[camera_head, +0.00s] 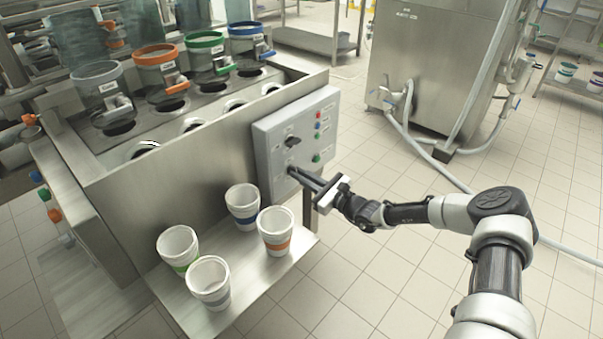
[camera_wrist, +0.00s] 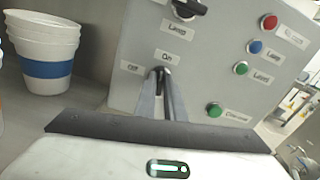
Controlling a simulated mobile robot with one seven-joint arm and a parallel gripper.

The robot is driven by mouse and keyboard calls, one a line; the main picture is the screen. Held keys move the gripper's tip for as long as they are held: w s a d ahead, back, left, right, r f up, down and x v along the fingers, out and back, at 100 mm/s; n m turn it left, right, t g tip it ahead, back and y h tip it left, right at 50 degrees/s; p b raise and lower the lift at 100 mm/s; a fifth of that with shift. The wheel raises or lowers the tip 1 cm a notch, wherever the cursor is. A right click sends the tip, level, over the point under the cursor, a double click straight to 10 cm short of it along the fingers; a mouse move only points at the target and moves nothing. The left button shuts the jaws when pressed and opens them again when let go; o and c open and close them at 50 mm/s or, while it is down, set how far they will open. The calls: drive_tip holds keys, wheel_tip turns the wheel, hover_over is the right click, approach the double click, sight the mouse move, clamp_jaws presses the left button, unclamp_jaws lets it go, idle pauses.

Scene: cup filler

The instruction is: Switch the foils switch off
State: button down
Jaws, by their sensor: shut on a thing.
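The grey control panel (camera_head: 268,150) is on the right end of the steel machine, and it also fills much of the wrist view (camera_wrist: 225,75). My gripper (camera_head: 294,171) reaches the panel's lower left part. In the wrist view its two fingers (camera_wrist: 162,90) are close together on a small switch between the "Off" label on the left and the "On" label above. The fingers hide most of this switch and any name label under it, so its exact turn cannot be told. A black rotary switch (camera_wrist: 187,8) sits above it, apart from the fingers.
Red (camera_wrist: 270,22), blue (camera_wrist: 254,47) and green (camera_wrist: 240,68) buttons line the panel's right side, with another green button (camera_wrist: 214,110) lower. Several stacked paper cups (camera_head: 242,206) stand on the steel shelf (camera_head: 255,268) below.

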drive_tip(key=shift+s+a+f+n+p, duration=0.15)
drive_tip(key=shift+n+p, duration=1.95)
drive_tip(key=shift+n, duration=1.8)
drive_tip(key=shift+f+n+p, duration=0.1)
drive_tip(key=shift+n+p, duration=2)
drive_tip(key=shift+n, duration=1.8)
drive_tip(key=c, duration=1.8)
unclamp_jaws()
drive_tip(key=shift+c, duration=0.2)
drive_tip(key=p+v, duration=0.2)
drive_tip(key=v, duration=1.5)
drive_tip(key=shift+s, duration=0.2)
